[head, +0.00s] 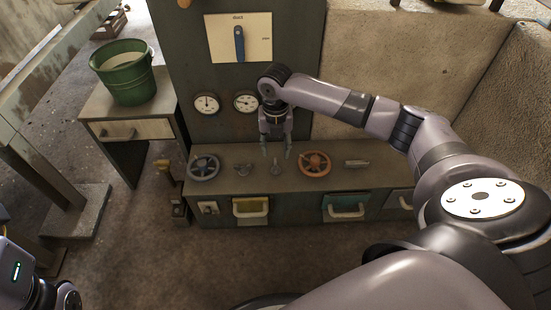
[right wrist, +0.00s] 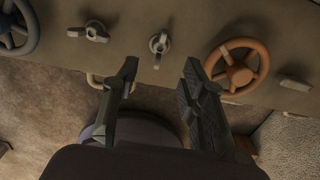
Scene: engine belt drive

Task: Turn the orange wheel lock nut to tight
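The orange wheel (head: 314,163) sits on the grey bench; it also shows in the right wrist view (right wrist: 237,67). Left of it is a small grey winged nut (head: 276,169), its long wing pointing toward the front edge in the right wrist view (right wrist: 159,43). Another winged nut (head: 243,169) lies sideways beside the blue-grey wheel (head: 204,167). No label shows which nut belongs to which wheel. My right gripper (head: 276,153) points down over the nut left of the orange wheel, open and empty, apart from it. My left gripper's fingers are out of view.
A flat grey bar (head: 357,163) lies right of the orange wheel. Behind stand two gauges (head: 207,103) and a panel with a blue lever (head: 239,43). Drawers with handles (head: 250,207) line the bench front. A green bucket (head: 126,75) stands on a side table.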

